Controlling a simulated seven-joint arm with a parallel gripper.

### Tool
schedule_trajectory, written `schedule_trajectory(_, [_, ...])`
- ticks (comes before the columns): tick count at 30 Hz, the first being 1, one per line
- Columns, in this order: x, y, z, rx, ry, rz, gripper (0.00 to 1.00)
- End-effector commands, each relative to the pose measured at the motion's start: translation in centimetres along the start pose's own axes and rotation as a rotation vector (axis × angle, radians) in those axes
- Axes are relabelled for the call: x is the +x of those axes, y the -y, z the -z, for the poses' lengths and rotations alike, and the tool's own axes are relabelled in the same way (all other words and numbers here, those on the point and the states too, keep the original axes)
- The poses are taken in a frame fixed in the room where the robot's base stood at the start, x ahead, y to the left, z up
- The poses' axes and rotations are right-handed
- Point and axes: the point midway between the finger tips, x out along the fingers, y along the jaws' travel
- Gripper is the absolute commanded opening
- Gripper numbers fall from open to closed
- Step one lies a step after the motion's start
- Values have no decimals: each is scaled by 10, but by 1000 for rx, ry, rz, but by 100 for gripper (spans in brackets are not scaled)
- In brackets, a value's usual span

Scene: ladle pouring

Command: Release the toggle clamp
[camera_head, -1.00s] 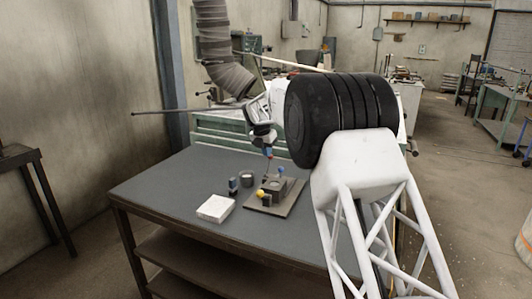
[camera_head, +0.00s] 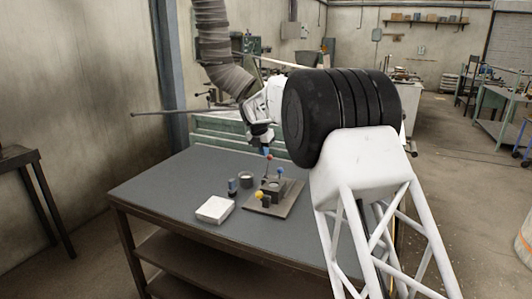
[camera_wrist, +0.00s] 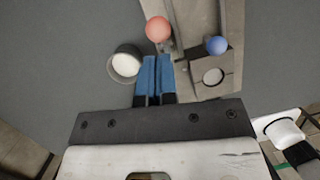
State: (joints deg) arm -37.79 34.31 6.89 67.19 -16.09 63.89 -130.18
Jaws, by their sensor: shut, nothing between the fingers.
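The clamp fixture is a brown base plate (camera_head: 286,208) on the table, carrying a grey block (camera_head: 270,187) and ball-ended levers. A red ball (camera_head: 269,157) sits on a thin upright stem. A blue ball (camera_head: 280,171) and a yellow ball (camera_head: 260,195) sit lower. Which lever works the toggle clamp I cannot tell. In the wrist view the red ball (camera_wrist: 158,29) lies just beyond my blue fingertips, and the blue ball (camera_wrist: 217,45) is to their right, by the holed block (camera_wrist: 228,82). My gripper (camera_wrist: 154,62) is shut and empty, close above the red ball; contact is unclear.
A white block (camera_head: 215,210), a small round cup (camera_head: 245,180) and a dark blue-topped piece (camera_head: 233,187) stand left of the fixture. The cup also shows in the wrist view (camera_wrist: 113,64). The table's (camera_head: 165,185) left side is clear.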

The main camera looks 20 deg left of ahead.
Motion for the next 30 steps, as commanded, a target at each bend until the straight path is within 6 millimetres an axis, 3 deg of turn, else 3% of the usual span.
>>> schedule_trajectory(5, [-18, 0, 15, -1, 1, -1, 0])
schedule_trajectory(18, [-91, -1, 7, 1, 1, -1, 0])
schedule_trajectory(24, [-109, -1, 6, 0, 0, 0, 0])
schedule_trajectory(30, [-115, -1, 6, 0, 0, 0, 0])
